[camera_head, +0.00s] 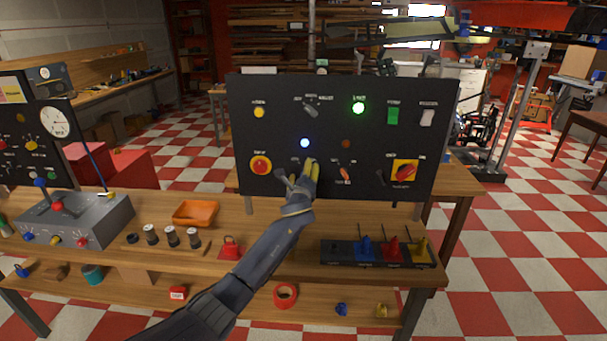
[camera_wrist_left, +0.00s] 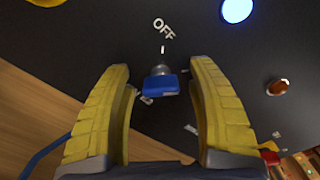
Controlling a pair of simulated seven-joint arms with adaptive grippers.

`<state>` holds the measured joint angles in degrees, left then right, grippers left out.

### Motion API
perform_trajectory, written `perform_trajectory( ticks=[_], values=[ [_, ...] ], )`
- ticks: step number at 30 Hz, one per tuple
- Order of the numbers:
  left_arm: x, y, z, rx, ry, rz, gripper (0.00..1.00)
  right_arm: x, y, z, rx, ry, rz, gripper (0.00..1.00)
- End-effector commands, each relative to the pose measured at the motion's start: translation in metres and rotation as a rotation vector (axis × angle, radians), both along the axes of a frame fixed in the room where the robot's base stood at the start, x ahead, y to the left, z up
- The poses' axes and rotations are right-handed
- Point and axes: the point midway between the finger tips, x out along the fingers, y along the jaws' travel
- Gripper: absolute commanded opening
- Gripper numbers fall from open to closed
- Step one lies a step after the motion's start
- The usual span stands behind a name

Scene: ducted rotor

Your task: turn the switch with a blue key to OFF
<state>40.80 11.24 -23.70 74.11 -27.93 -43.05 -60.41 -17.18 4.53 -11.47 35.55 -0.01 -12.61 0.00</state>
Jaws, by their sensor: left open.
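The switch with a blue key (camera_wrist_left: 160,84) shows in the left wrist view, on a dark panel (camera_head: 325,125). The word OFF (camera_wrist_left: 164,29) and a short white tick stand just above it. I cannot tell for sure which position the key is in. My left gripper (camera_head: 304,172) reaches up to the lower middle of the panel and hides the key in the head view. In the left wrist view its yellow fingers (camera_wrist_left: 162,66) are open, one on each side of the key, with visible gaps to it. My right gripper is in neither view.
On the panel, a blue lamp (camera_head: 305,143) sits above the gripper, a red button (camera_head: 260,166) left, a red-handled switch (camera_head: 345,175) and a rotary switch (camera_head: 404,172) right. The workbench (camera_head: 275,255) below holds an orange tray (camera_head: 196,213) and a black rack (camera_head: 340,252).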

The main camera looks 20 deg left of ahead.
Motion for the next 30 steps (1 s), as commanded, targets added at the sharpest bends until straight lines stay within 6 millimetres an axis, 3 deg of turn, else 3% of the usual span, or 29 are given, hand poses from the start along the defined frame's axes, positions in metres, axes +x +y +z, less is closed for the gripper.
perform_trajectory(
  ticks=[4,19,30],
  values=[
    [-0.0001,-0.0002,0.0002,0.000,0.000,0.000,0.58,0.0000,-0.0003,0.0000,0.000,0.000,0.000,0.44],
    [-0.0001,0.0001,0.0009,0.000,-0.001,0.000,0.00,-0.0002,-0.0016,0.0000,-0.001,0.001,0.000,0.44],
    [0.0000,0.0014,0.0022,-0.001,-0.004,0.002,0.00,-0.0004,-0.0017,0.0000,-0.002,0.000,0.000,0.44]
  ],
)
